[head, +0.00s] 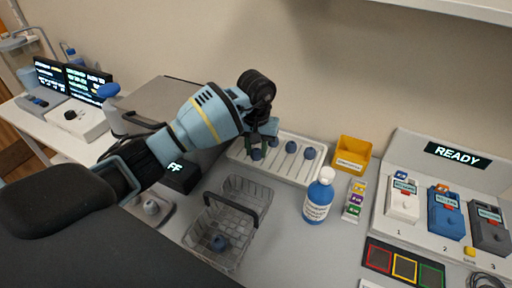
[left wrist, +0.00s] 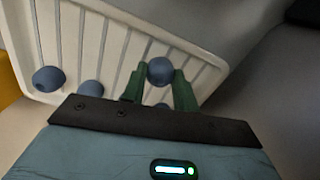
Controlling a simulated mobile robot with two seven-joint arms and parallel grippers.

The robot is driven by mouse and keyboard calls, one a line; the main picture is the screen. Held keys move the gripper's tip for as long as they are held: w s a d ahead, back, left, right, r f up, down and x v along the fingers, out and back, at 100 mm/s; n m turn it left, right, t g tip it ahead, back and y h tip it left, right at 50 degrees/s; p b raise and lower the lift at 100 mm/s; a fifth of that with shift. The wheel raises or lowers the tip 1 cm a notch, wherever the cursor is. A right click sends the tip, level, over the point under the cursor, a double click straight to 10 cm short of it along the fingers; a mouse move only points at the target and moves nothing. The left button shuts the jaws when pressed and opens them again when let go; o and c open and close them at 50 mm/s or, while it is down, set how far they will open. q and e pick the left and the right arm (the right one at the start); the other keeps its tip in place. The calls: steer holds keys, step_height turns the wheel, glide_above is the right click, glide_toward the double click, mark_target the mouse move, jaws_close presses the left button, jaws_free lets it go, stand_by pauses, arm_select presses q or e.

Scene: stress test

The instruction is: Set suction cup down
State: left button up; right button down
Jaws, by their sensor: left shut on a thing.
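My left gripper (head: 262,140) reaches over the left end of a white slotted rack (head: 318,178). Its green fingers (left wrist: 158,88) are shut on a suction cup with a blue round top, which shows between the fingertips in the left wrist view (left wrist: 160,70) and low by the fingers in the head view (head: 257,154). Other blue-topped cups stand in the rack (head: 291,147), (head: 309,153). Whether the held cup touches the rack is hard to tell. My right gripper is not in view.
A blue bottle (head: 319,200), a yellow bin (head: 351,155) and a READY station (head: 435,195) are to the right. A grey case stands behind my arm.

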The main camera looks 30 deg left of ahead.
mark_target(256, 150)
arm_select(q)
steer(key=shift+f, duration=0.2)
steer(key=o, duration=0.9)
steer(key=shift+o, duration=0.2)
step_height(256, 150, up, 12)
steer(key=shift+r, duration=0.2)
